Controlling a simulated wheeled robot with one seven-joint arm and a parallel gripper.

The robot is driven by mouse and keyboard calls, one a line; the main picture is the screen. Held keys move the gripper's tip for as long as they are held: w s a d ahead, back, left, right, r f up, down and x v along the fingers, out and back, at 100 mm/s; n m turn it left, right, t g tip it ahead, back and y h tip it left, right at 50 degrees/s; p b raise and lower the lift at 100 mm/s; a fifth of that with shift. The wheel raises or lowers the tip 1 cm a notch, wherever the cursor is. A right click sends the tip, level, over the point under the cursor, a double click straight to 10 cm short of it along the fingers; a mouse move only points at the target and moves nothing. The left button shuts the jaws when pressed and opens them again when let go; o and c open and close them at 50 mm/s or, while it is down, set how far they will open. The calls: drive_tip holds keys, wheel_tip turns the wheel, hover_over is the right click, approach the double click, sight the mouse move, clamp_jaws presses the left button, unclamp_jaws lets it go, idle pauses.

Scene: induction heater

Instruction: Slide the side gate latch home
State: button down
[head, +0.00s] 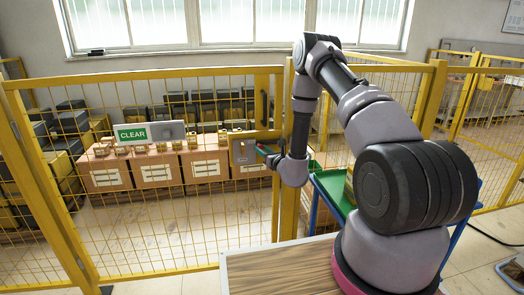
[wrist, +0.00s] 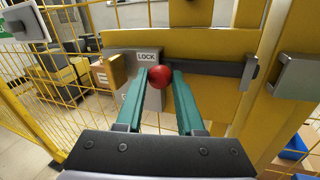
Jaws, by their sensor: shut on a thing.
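The side gate latch shows in the wrist view as a dark bar (wrist: 212,68) on a yellow plate (wrist: 200,43), with a red ball knob (wrist: 159,76) at its left end. A grey plate marked LOCK (wrist: 147,57) lies behind the knob. My gripper (wrist: 158,80) has its two teal fingers on either side of the knob and is shut on it. The bar's right end is near the yellow post; whether it enters a keeper is unclear. In the head view my gripper (head: 268,152) is at the gate's latch box (head: 244,151), and the knob is mostly hidden.
Yellow mesh fence (head: 150,225) stands around the gate. Behind it are cardboard boxes (head: 155,170) and a green CLEAR sign (head: 131,135). A grey block (wrist: 300,75) sits right of the bar. A wooden tabletop (head: 280,272) and a blue-framed green cart (head: 333,193) are nearby.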

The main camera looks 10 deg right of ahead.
sight(270, 143)
drive_tip(key=d, duration=0.6)
drive_tip(key=shift+d, duration=0.2)
drive_tip(key=c, duration=0.5)
unclamp_jaws()
drive_tip(key=shift+d, duration=0.15)
drive_tip(key=shift+s, duration=0.1)
drive_tip(key=v, duration=1)
drive_tip(key=shift+s+d, duration=0.1)
drive_tip(key=shift+s, duration=0.2)
